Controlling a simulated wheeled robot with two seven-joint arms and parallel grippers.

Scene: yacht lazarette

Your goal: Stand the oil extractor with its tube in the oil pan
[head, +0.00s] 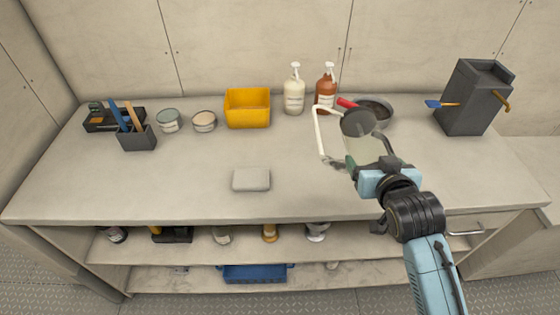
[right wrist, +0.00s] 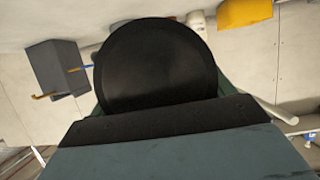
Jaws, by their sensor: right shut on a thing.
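My right gripper (head: 372,172) is shut on the oil extractor, a pale translucent body (head: 366,150) with a dark round top (head: 358,122). It appears held above the counter's right half. That dark top fills the middle of the right wrist view (right wrist: 157,65). A white tube (head: 319,132) bends out to the left of the extractor and down; its far end is hard to make out. The oil pan (head: 384,106), round and dark grey, sits on the counter just behind the extractor and is partly hidden by it. My left gripper is not in view.
White (head: 294,92) and brown (head: 325,90) pump bottles stand behind the tube. A yellow bin (head: 247,108) and two tubs are farther left. A grey box (head: 475,98) stands at right. A pale block (head: 251,180) lies near the front edge; the counter's middle is otherwise clear.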

